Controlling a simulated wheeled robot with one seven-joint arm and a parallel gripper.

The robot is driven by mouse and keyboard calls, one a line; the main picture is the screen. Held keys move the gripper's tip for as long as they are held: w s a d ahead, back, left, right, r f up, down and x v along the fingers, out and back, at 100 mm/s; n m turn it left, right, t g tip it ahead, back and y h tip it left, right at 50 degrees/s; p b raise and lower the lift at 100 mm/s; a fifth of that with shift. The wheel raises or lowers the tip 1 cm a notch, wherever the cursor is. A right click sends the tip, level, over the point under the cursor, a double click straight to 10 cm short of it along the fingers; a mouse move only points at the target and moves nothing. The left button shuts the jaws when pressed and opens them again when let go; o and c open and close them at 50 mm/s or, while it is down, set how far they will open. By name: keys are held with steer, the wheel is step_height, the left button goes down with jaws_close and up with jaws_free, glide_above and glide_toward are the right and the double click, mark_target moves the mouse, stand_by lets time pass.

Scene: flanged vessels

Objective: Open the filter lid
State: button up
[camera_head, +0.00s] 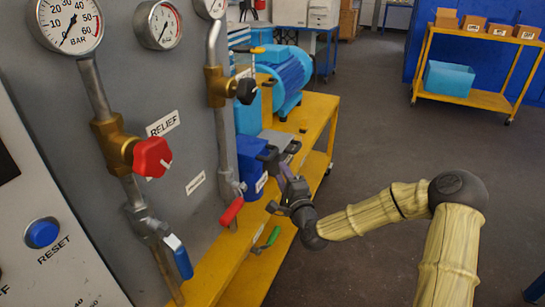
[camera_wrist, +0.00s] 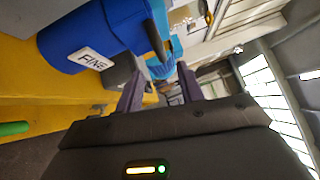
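A blue filter vessel (camera_head: 250,160) stands on the yellow bench beside the grey panel. A white label shows low on its side. In the wrist view the blue vessel (camera_wrist: 75,35) fills the upper left, its label reading "FINE". A dark bar (camera_wrist: 154,42) shows at its right edge; I cannot tell whether it belongs to the lid. My gripper (camera_head: 285,172) is just right of the vessel in the head view. In the wrist view its two fingers (camera_wrist: 160,78) are apart with nothing seen between them. The lid itself is not clear.
The grey panel carries gauges (camera_head: 71,22), a red relief knob (camera_head: 152,157) and valves with red (camera_head: 231,212) and blue (camera_head: 183,262) levers. A green-handled part (camera_head: 273,236) lies near the yellow bench (camera_head: 319,111). A blue motor (camera_head: 290,72) stands behind.

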mark_target(272, 153)
steer(key=x, duration=0.9)
steer(key=shift+w, duration=0.15)
steer(key=shift+c, duration=0.2)
jaws_close()
